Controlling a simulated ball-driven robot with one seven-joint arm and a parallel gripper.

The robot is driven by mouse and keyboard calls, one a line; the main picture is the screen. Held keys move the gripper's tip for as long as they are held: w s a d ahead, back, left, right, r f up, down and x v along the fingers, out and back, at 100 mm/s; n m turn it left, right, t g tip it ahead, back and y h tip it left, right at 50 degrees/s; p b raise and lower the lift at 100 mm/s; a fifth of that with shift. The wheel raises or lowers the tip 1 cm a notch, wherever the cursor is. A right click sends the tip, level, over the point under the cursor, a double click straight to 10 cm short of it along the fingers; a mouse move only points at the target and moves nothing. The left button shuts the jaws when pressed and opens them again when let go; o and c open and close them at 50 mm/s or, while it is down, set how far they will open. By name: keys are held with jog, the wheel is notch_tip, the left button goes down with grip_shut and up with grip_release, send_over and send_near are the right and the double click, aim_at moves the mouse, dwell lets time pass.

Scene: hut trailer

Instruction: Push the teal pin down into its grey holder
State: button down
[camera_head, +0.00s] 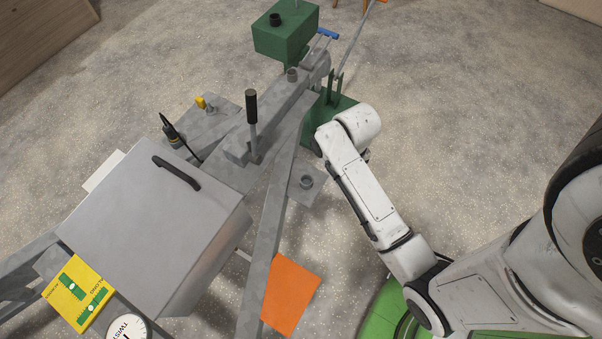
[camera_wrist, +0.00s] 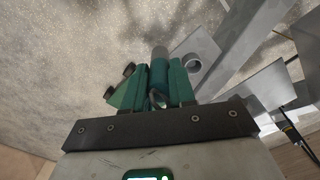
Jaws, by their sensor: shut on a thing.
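In the wrist view, my gripper (camera_wrist: 159,88) is shut on the teal pin (camera_wrist: 158,72), which lies between the green fingers and shows grey at its far end. A round grey holder (camera_wrist: 193,62) with an open top shows just right of the pin, apart from it in the picture. A similar grey round socket sits on a side plate in the head view (camera_head: 306,182). In the head view my arm hides my gripper and the pin. The depth between pin and holder cannot be told.
A grey trailer frame with a box (camera_head: 145,225) and black lever (camera_head: 252,108) fills the left and middle. A green box (camera_head: 285,38) and a blue T-handle (camera_head: 328,33) stand at the back. An orange plate (camera_head: 290,293) is at the front. Floor is open to the right.

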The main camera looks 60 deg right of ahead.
jog(key=shift+w+a+f+b, duration=0.1)
jog(key=shift+w+f+b, duration=0.1)
jog(key=shift+w+f, duration=2.6)
jog(key=shift+w+a+f+b, duration=0.1)
jog(key=shift+w+f+b, duration=0.05)
jog(key=shift+w+f, duration=2.65)
jog(key=shift+s+f, duration=0.2)
jog(key=shift+f, duration=0.1)
jog(key=c, duration=0.9)
grip_release()
jog(key=shift+c, duration=0.2)
notch_tip(320, 180, up, 11)
jog(key=s+a+r+n+t, duration=0.1)
jog(key=s+a+r+n, duration=0.5)
jog(key=s+a, duration=0.5)
jog(key=s+r+p, duration=0.1)
jog(key=s, duration=0.1)
jog(key=shift+s+a, duration=0.15)
jog(key=shift+s, duration=0.25)
